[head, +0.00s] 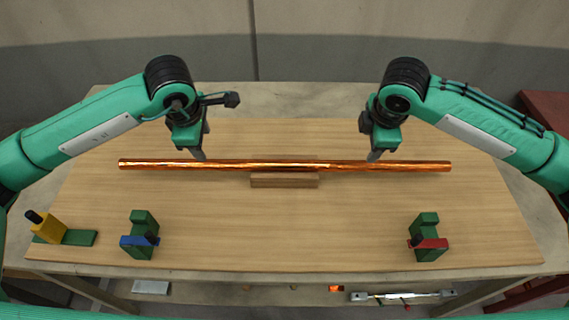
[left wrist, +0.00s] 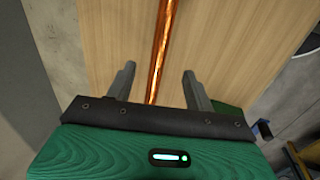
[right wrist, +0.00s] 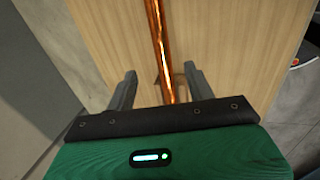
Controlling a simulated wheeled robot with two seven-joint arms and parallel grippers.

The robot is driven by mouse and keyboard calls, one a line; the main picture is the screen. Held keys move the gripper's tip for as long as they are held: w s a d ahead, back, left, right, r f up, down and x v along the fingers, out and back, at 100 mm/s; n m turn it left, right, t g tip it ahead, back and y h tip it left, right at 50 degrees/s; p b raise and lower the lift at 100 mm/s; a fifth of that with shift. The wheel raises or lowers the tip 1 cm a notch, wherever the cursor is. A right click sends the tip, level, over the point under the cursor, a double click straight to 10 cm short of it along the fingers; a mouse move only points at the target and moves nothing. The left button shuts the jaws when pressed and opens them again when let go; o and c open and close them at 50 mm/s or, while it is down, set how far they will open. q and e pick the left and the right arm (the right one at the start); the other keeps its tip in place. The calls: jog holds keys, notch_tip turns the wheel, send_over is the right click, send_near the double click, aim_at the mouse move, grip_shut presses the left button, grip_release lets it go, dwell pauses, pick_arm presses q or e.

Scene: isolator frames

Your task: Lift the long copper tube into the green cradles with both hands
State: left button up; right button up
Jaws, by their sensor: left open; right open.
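The long copper tube (head: 285,166) lies level across the table, its middle at a small wooden block (head: 284,180). My left gripper (head: 200,156) is open at the left half of the tube. In the left wrist view the tube (left wrist: 162,50) runs between the two open fingers (left wrist: 157,85). My right gripper (head: 376,156) is open at the right half. In the right wrist view the tube (right wrist: 158,45) also runs between the open fingers (right wrist: 158,88). Two green cradles stand nearer the front, one with a blue part (head: 143,222) at left, one with a red part (head: 428,225) at right.
A yellow block with a black knob on a green base (head: 78,238) stands at the table's front left corner. The wooden tabletop (head: 285,230) is clear between the cradles. A lower shelf below the front edge holds small items.

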aim_at(214, 161)
pick_arm(q)
jog(key=x, duration=1.2)
jog(key=shift+s, duration=0.15)
pick_arm(e)
jog(key=x, duration=1.2)
jog(key=shift+s, duration=0.1)
pick_arm(q)
grip_shut()
pick_arm(e)
grip_shut()
pick_arm(q)
jog(key=shift+r, duration=0.2)
pick_arm(e)
jog(key=shift+r, duration=0.2)
